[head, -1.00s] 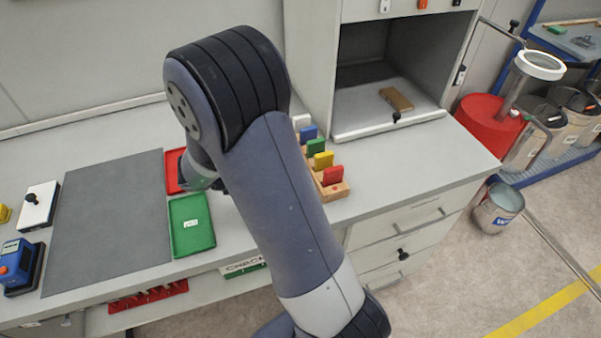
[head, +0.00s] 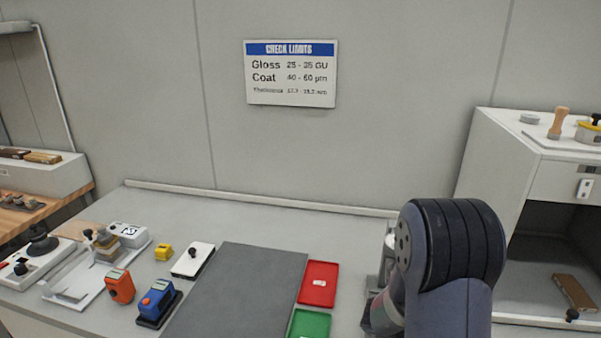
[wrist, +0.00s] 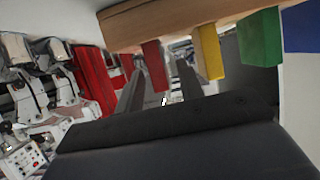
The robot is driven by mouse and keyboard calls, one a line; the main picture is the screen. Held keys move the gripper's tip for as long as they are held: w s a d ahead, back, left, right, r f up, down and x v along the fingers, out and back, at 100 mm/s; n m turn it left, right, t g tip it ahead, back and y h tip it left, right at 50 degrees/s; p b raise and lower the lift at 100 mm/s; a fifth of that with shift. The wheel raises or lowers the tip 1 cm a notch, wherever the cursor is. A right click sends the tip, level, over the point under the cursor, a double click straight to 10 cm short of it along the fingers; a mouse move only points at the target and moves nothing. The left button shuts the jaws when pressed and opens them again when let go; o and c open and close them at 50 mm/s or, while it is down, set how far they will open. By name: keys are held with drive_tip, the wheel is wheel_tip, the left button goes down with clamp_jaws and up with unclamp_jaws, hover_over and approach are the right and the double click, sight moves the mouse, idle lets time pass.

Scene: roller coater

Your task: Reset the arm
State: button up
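My arm stands at the lower right of the head view, over the bench (head: 270,210). My gripper (head: 372,305) is right of the red tray and mostly hidden behind my forearm there. In the wrist view my gripper (wrist: 160,88) shows two dark fingers with a gap between them and nothing held. A wooden rack (wrist: 165,20) with red, yellow, green and blue tabs appears inverted along the top of the wrist view, beyond the fingers; I cannot tell the clearance.
The red tray (head: 319,284) and green tray (head: 309,324) lie beside the grey mat (head: 240,295). A blue device (head: 157,302), an orange device (head: 120,287) and a white block (head: 193,260) stand left. An open cabinet (head: 545,250) stands right.

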drive_tip(key=shift+x, duration=0.95)
drive_tip(key=shift+d+r, duration=0.15)
drive_tip(key=shift+r, duration=1.5)
